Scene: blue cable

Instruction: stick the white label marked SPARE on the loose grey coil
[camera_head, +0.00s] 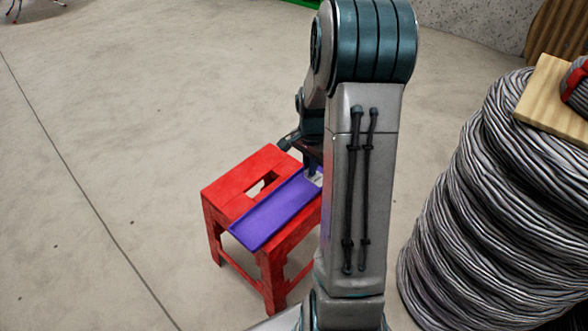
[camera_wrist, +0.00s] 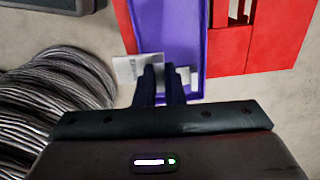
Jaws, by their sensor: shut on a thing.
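My gripper (camera_head: 313,172) is low over the far end of a purple tray (camera_head: 275,210), partly hidden behind my arm in the head view. In the wrist view my gripper (camera_wrist: 160,70) is shut on a white label (camera_wrist: 126,70), which sticks out left of the fingers across the tray's edge. Its marking is too small to read. Another small white piece (camera_wrist: 186,76) shows right of the fingers, in the tray. Thick grey coils (camera_head: 490,190) are stacked at the right. A small dark grey coil with a red band (camera_head: 577,85) is cut off at the right edge.
The tray lies on a red stool (camera_head: 225,190). A wooden board (camera_head: 550,100) lies on the grey stack, under the small coil. The stack also shows at the left of the wrist view (camera_wrist: 55,90). The concrete floor left of the stool is clear.

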